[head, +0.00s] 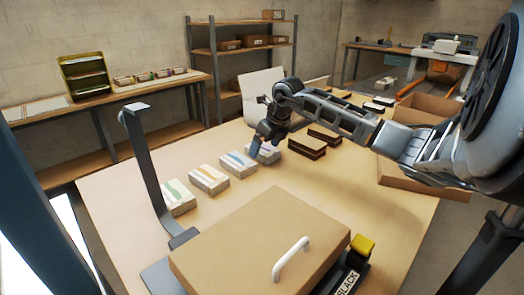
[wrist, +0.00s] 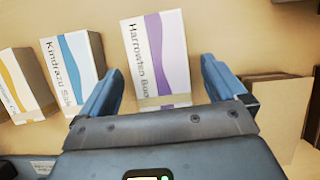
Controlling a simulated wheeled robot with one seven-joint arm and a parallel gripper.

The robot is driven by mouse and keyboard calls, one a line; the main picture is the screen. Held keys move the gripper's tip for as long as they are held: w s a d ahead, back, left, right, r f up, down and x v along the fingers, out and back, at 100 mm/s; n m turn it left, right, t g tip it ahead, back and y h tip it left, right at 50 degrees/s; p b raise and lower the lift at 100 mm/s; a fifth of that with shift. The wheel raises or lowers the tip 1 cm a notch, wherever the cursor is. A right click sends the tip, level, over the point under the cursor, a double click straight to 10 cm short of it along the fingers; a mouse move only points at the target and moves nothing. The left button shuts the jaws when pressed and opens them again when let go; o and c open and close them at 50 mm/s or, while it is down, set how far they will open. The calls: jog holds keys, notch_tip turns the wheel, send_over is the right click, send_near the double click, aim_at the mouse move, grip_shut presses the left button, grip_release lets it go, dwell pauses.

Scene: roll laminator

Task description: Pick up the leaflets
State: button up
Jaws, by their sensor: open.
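Several banded leaflet stacks lie in a row on the table. The purple-striped stack (head: 263,153) is at the far end, and its top (wrist: 158,58) reads "Harrowfen" in the wrist view. The blue-striped stack (head: 238,164) is beside it and also shows in the wrist view (wrist: 72,68). The orange-striped stack (head: 209,179) and green-striped stack (head: 176,197) are nearer. My gripper (head: 258,147) is over the purple stack and partly hides it. In the wrist view my gripper (wrist: 160,76) is open, with the purple stack between its fingers' lines. I cannot tell the height gap.
Dark brown-sided stacks (head: 307,147) lie just right of the purple stack. A large tan-topped device (head: 245,240) with a white handle fills the near table, beside a tall grey post (head: 150,170). An open cardboard box (head: 425,112) is at the right. Bare table lies between the leaflets and the device.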

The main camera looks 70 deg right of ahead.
jog(key=shift+w+d+f, duration=0.1)
jog(key=shift+w+f, duration=0.05)
jog(key=shift+f, duration=0.35)
jog(key=c, duration=1.2)
